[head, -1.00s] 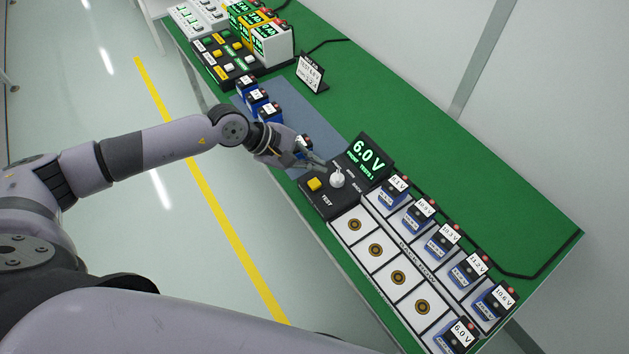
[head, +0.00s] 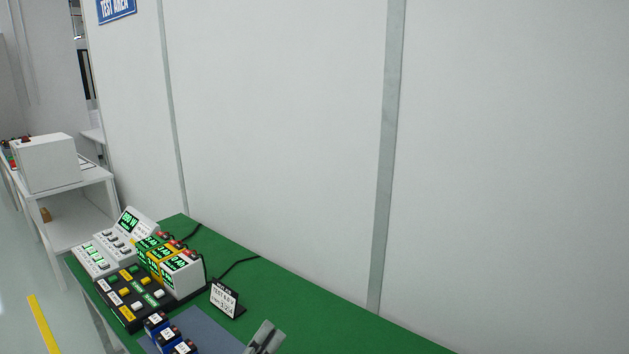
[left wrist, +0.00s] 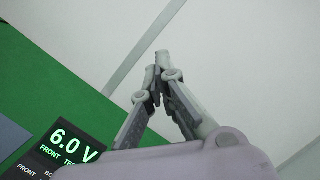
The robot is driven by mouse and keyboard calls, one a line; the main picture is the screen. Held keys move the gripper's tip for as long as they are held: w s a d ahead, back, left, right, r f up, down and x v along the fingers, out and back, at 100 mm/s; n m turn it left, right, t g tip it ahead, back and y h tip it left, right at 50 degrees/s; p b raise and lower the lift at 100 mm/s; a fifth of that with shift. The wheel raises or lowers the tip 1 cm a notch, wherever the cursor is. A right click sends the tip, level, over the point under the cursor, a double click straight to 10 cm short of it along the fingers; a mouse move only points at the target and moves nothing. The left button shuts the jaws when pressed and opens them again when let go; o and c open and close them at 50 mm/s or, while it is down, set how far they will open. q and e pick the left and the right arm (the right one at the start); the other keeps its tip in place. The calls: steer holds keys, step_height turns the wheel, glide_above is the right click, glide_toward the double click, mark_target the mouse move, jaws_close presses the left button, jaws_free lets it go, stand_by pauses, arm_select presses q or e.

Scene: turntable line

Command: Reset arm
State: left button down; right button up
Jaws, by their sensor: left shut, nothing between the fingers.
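My left gripper (head: 264,338) shows only in part at the bottom edge of the head view, above the green bench (head: 330,322). In the left wrist view its fingertips (left wrist: 162,75) are together, with nothing between them. The fingers point up toward the pale wall, clear of the bench. The tester display (left wrist: 75,143) reading 6.0 V lies below and left of the gripper in that view. My right gripper is in neither view.
A button panel (head: 128,296), yellow and white meters (head: 183,276) and a small sign card (head: 226,298) stand on the bench. Blue battery blocks (head: 157,324) sit at the lower edge. A white table (head: 80,212) stands far left. The wall (head: 280,130) runs behind.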

arm_select(q)
steer(key=s+a+f+n+g+y, duration=0.5)
steer(key=a+f+n+y, duration=0.65)
steer(key=n, duration=0.85)
steer(key=s+f+n+g+h, duration=0.1)
steer(key=s+f+n+g, duration=0.25)
steer(key=s, duration=0.35)
steer(key=s+a+f+n+g, duration=0.1)
steer(key=s+f+n+g, duration=0.1)
steer(key=s+f+g, duration=0.3)
steer(key=s+f+n+g+h, duration=0.1)
steer(key=s+f+n, duration=0.2)
steer(key=s, duration=0.5)
step_height(320, 180, down, 26)
steer(key=s, duration=0.2)
steer(key=s+a+f+g+b, duration=0.1)
steer(key=s+a+f+g, duration=0.1)
steer(key=s+f, duration=1.4)
step_height(320, 180, down, 2)
steer(key=shift+s+a+f+b, duration=0.15)
steer(key=shift+s+a+b, duration=0.2)
steer(key=shift+s+a, duration=0.05)
